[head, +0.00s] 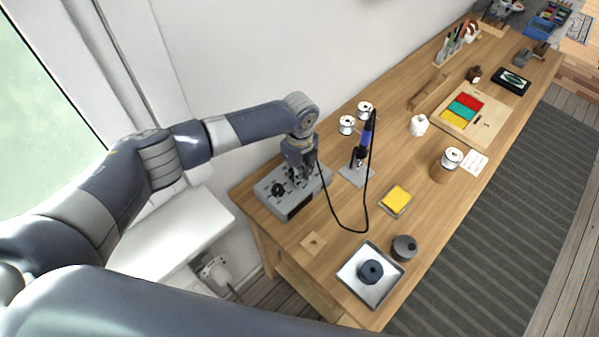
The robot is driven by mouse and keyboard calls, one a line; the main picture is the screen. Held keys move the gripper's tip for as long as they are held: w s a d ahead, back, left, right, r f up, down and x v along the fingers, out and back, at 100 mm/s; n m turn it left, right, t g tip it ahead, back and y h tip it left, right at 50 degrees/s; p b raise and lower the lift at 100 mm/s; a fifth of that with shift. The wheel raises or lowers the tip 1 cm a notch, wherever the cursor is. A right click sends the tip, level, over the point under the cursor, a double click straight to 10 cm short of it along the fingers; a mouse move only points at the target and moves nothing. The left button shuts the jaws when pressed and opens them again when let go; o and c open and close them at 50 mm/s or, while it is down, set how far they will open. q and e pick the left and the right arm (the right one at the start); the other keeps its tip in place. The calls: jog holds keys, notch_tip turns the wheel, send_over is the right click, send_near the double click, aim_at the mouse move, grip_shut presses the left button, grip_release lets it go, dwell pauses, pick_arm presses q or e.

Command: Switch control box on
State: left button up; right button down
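The control box (286,205) is a grey box with a black front and dark knobs on its top face. It sits at the near left end of the wooden bench. My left gripper (296,178) points down over the box's top, at or just above it. Its fingers cover part of the panel, and I cannot tell whether they touch a switch or how far they are apart. A dark knob (278,189) shows to the left of the fingers. The switch's position cannot be made out. My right gripper is not in view.
A soldering iron (366,135) with a blue handle stands in its holder (357,173) right of the box; its black cable loops over the bench.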

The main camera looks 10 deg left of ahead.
pick_arm(q)
jog(key=shift+a+f+b, duration=0.1)
jog(key=shift+f+b, duration=0.05)
jog(key=shift+b, duration=0.3)
grip_shut()
jog(key=h+b, duration=0.1)
jog(key=g+h+b, duration=0.1)
jog(key=b, duration=0.2)
jog(key=shift+w+a+g+h, duration=0.3)
jog(key=shift+g+h, duration=0.1)
jog(key=shift+r+h+b, duration=0.2)
jog(key=shift+h+b, duration=0.1)
jog(key=shift+b, duration=0.3)
jog(key=shift+r+g, duration=0.15)
jog(key=shift+g, duration=0.15)
jog(key=o, duration=0.9)
grip_release()
jog(key=shift+c, duration=0.2)
